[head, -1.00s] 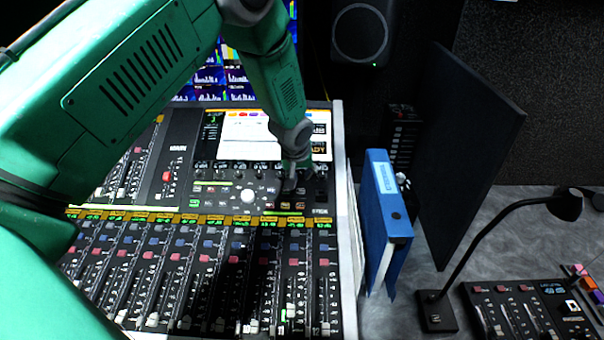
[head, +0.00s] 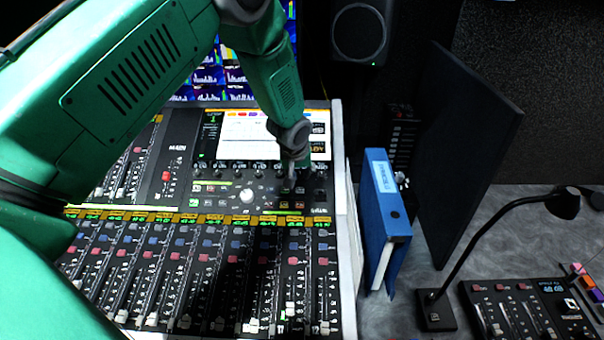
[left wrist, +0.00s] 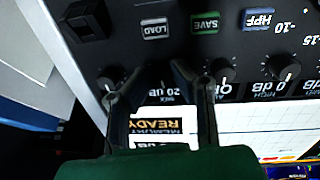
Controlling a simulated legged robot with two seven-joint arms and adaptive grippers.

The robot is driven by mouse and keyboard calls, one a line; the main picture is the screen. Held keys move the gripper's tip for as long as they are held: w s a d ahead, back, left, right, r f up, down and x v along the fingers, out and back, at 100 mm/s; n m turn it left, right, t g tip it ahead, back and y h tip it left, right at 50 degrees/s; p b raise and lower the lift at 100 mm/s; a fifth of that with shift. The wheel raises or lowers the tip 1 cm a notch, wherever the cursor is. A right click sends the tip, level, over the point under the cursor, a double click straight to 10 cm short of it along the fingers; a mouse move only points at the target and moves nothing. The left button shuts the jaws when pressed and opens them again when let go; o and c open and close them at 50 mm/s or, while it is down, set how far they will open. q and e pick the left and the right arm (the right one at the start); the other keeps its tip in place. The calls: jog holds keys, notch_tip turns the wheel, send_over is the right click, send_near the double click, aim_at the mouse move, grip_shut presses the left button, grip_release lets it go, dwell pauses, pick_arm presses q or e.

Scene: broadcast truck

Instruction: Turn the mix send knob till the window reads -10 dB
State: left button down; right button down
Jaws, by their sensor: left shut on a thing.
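My left gripper (head: 290,182) reaches down to the knob row at the right end of the mixing console (head: 150,190). In the left wrist view, which shows the panel upside down, its fingertips (left wrist: 158,72) close in at a knob position between two other knobs, beside a label that seems to include "MIX". The knob itself is mostly hidden between the fingers, so its pointer cannot be read. The light readout window (left wrist: 160,146) is partly covered by my gripper; only the end of its reading, like "0 dB", shows. My right gripper is not in view.
Neighbouring knobs (left wrist: 222,70) sit close on both sides of the fingers. SAVE (left wrist: 204,23) and LOAD (left wrist: 156,28) buttons are near. A blue binder (head: 386,215) stands right of the console, beside a desk lamp (head: 480,230) and a small control panel (head: 525,310).

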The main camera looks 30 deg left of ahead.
pick_arm(q)
jog(key=shift+w+a+r, duration=0.15)
jog(key=shift+a, duration=0.1)
jog(key=c, duration=1.7)
grip_release()
jog(key=shift+w+a+f, duration=0.15)
jog(key=shift+f, duration=0.1)
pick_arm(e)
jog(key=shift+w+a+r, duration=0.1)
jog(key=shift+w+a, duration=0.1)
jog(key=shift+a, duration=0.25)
pick_arm(q)
jog(key=shift+s+d+r, duration=0.25)
jog(key=shift+r, duration=0.1)
jog(key=v, duration=1.1)
jog(key=shift+a, duration=0.25)
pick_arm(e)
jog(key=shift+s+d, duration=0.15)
